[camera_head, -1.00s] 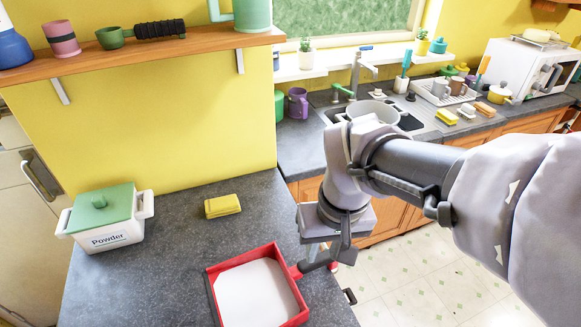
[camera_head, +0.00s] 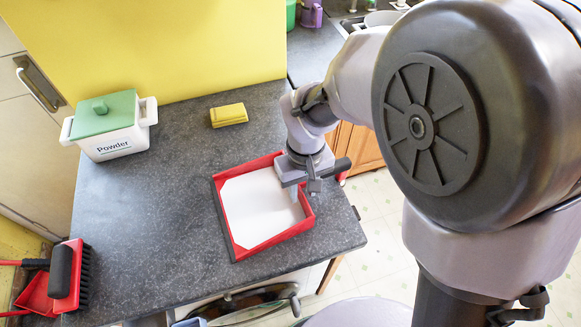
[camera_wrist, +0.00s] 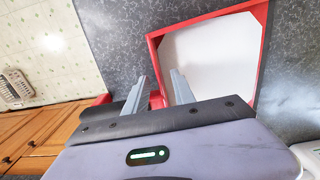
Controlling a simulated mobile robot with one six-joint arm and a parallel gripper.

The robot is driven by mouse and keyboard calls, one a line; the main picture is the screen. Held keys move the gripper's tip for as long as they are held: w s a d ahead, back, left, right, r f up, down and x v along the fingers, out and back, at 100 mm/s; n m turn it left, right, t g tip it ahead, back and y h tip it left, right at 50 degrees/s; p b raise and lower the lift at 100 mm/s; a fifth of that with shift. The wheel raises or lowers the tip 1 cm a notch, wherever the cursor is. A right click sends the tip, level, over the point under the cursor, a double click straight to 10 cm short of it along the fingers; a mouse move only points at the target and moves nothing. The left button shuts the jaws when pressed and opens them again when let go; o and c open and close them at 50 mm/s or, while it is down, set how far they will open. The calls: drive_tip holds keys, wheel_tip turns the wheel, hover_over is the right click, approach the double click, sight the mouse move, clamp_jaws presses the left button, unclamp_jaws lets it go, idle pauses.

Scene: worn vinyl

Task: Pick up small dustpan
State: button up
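A red dustpan with a white inside (camera_head: 262,205) lies on the grey counter, and it also shows in the wrist view (camera_wrist: 213,58). Its short dark handle (camera_head: 337,168) points right, towards the counter edge. My gripper (camera_head: 301,190) is above the handle end of the pan. In the wrist view my gripper (camera_wrist: 158,75) is open, its two fingers apart, with the red neck of the handle showing between them. I cannot tell whether the fingers touch it. The gripper body hides part of the handle.
A red dustpan and black-bristled brush (camera_head: 68,275) are at the counter's left edge. A white powder box with a green lid (camera_head: 105,125) and a yellow sponge (camera_head: 228,115) stand further back. The counter's right edge is close to the handle.

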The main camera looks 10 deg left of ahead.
sight(302, 196)
wheel_tip(302, 196, down, 3)
drive_tip(key=shift+b, duration=0.35)
drive_tip(key=shift+r, duration=0.15)
drive_tip(key=shift+c, duration=0.4)
clamp_jaws()
idle(0.5)
